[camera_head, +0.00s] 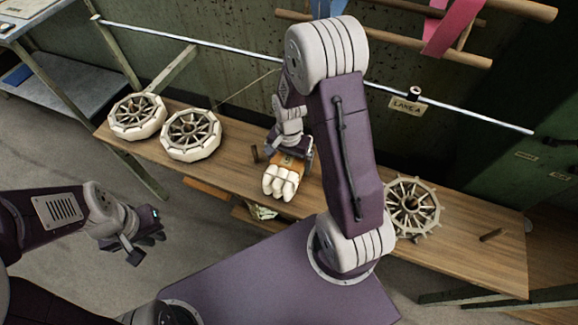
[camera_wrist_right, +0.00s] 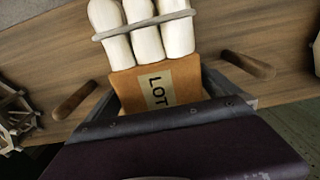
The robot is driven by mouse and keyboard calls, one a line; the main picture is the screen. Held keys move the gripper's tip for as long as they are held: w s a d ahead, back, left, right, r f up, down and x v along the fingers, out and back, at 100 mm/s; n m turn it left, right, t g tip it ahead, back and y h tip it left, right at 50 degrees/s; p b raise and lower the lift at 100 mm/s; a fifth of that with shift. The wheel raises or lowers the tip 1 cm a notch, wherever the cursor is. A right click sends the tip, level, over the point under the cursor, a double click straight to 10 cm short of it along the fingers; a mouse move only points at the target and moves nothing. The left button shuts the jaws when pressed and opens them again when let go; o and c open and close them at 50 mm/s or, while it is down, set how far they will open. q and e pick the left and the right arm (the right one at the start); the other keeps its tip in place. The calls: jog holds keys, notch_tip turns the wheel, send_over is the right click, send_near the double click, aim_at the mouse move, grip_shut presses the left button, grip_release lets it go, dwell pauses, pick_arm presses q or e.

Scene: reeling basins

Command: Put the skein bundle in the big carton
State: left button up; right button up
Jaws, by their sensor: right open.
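The skein bundle (camera_head: 281,182) lies on the wooden bench, several cream rolls tied together. In the right wrist view the bundle (camera_wrist_right: 142,42) shows three rolls under a grey band, with an orange tag (camera_wrist_right: 185,80) marked LOT at its near end. My right gripper (camera_head: 291,157) is open over the tagged end. Its grey fingers (camera_wrist_right: 160,95) stand on either side of the tag; I cannot tell whether they touch it. My left gripper (camera_head: 153,240) hangs in front of the bench, away from the bundle, and its jaw state is unclear. I see no big carton in either view.
The bench (camera_head: 465,255) also holds two cream-wrapped reels (camera_head: 137,117) at left and a bare spoked reel (camera_head: 412,207) at right. Wooden pegs (camera_wrist_right: 75,100) stand beside the bundle.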

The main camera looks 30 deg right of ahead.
jog(key=shift+f, duration=0.3)
jog(key=shift+r, duration=0.1)
jog(key=shift+c, duration=0.3)
jog(key=c, duration=1.9)
jog(key=shift+o, duration=0.2)
notch_tip(320, 180, up, 10)
jog(key=p, duration=0.3)
jog(key=shift+p, duration=0.3)
